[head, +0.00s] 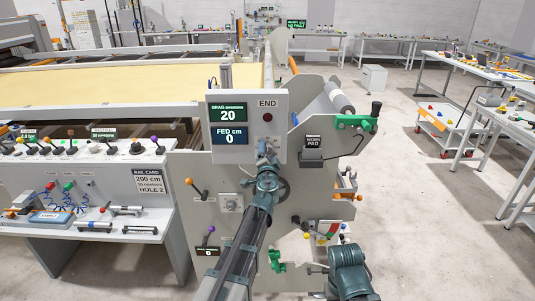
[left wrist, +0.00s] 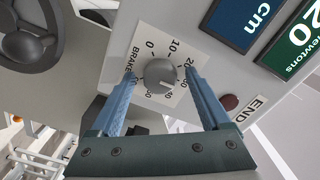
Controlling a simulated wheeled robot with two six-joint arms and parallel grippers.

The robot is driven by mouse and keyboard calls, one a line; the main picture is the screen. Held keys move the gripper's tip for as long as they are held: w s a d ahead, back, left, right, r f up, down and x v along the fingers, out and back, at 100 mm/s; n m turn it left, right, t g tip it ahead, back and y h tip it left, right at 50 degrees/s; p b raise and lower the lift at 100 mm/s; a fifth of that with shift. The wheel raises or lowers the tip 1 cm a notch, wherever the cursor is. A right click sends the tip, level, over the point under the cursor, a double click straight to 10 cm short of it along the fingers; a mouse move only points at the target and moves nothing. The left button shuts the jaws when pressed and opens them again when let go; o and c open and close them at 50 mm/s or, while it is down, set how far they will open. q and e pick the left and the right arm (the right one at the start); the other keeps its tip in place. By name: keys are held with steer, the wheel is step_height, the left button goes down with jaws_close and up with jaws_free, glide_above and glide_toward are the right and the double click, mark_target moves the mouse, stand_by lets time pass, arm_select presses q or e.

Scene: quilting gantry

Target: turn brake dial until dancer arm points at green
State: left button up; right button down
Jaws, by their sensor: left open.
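The brake dial (left wrist: 160,74) is a round grey knob on a white numbered plate in the left wrist view. A pale mark shows on its lower right, but the exact number it points to is unclear. My left gripper (left wrist: 160,92) is open, with one blue finger on each side of the dial; contact cannot be told. In the head view my left gripper (head: 266,148) is at the END panel (head: 280,101) and hides the dial. The coloured dancer scale (head: 327,230) has red, yellow and green parts; where the arm points is too small to tell.
The drag display (head: 228,113) reads 20 and the fed display (head: 231,135) reads 0. A handwheel (left wrist: 30,38) is beside the dial plate. The floor right of the machine is open up to a white cart (head: 447,135).

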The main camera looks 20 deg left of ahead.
arm_select(q)
jaws_close()
steer(key=shift+m, duration=0.4)
steer(key=m, duration=0.5)
steer(key=shift+m, duration=0.6)
stand_by(0.3)
jaws_free()
steer(key=shift+s, duration=0.15)
